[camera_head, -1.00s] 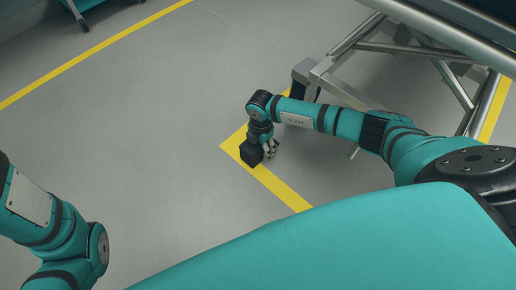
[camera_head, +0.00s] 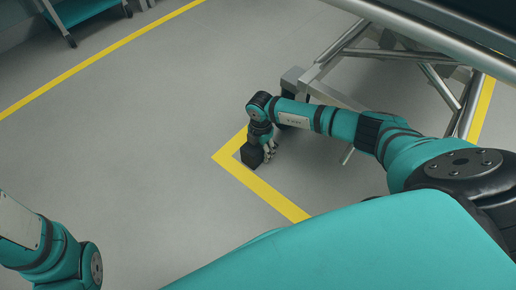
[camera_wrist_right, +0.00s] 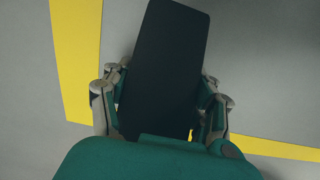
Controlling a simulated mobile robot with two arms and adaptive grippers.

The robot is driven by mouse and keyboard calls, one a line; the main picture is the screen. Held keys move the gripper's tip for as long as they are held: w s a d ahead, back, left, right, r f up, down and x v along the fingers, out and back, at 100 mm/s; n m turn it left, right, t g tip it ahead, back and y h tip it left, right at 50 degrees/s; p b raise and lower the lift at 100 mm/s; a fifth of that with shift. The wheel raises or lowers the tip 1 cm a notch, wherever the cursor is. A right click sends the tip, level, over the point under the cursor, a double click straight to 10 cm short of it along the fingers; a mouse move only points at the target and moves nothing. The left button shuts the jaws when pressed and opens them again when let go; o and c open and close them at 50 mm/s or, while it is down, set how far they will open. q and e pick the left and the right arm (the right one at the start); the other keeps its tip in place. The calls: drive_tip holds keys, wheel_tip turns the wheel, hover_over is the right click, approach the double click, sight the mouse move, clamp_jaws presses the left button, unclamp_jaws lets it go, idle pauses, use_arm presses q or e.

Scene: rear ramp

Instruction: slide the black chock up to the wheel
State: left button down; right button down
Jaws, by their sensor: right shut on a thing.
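The black chock (camera_head: 252,155) is on the grey floor, just inside the corner of a yellow floor line. My right gripper (camera_head: 267,149) reaches down and is shut on the chock. In the right wrist view, the dark chock (camera_wrist_right: 165,60) stands between the two fingers of this gripper (camera_wrist_right: 160,85). No wheel shows clearly; my right arm covers part of the area under the metal frame (camera_head: 350,42). My left arm shows at the lower left, but its gripper is out of view.
The tubular metal frame stands at the upper right, with a grey end block (camera_head: 292,79) just beyond my right arm. The yellow line (camera_head: 272,194) runs in front of the chock. A teal cart (camera_head: 82,10) stands at the upper left. The floor at left is clear.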

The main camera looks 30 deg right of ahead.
drive_tip(key=shift+d+f, duration=0.1)
drive_tip(key=shift+d, duration=0.4)
drive_tip(key=shift+c, duration=1.4)
unclamp_jaws()
drive_tip(key=shift+a, duration=0.1)
